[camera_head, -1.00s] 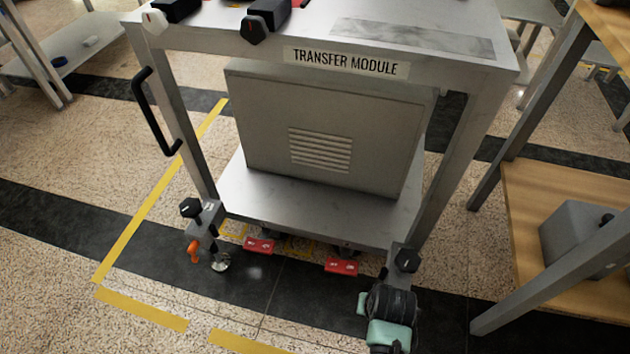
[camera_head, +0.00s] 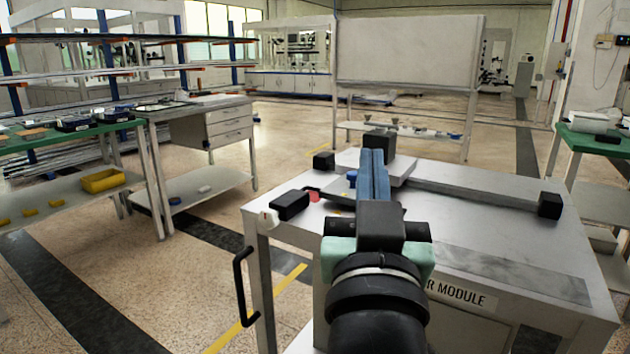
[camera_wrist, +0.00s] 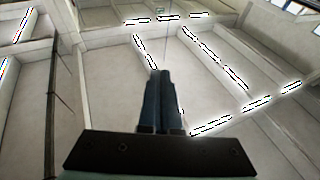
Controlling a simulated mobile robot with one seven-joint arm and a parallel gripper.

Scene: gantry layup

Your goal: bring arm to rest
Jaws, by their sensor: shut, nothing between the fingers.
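My gripper (camera_head: 374,160) is raised in front of the transfer module (camera_head: 455,293) in the head view, its blue fingers pointing up and away over the table top. The fingers are together and hold nothing. In the wrist view, my gripper (camera_wrist: 163,75) is also closed and points at a pale ceiling or high wall with bright light strips. My arm hides part of the module's front and label. Whether the gripper is clear of the table-top parts behind it is hard to tell, but it looks above them.
Black blocks (camera_head: 290,205) and a pale plate lie on the module's top. A black handle (camera_head: 244,286) juts from its left side. A green-topped bench (camera_head: 60,139) with a yellow bin (camera_head: 103,180) stands left. Open speckled floor lies between bench and module.

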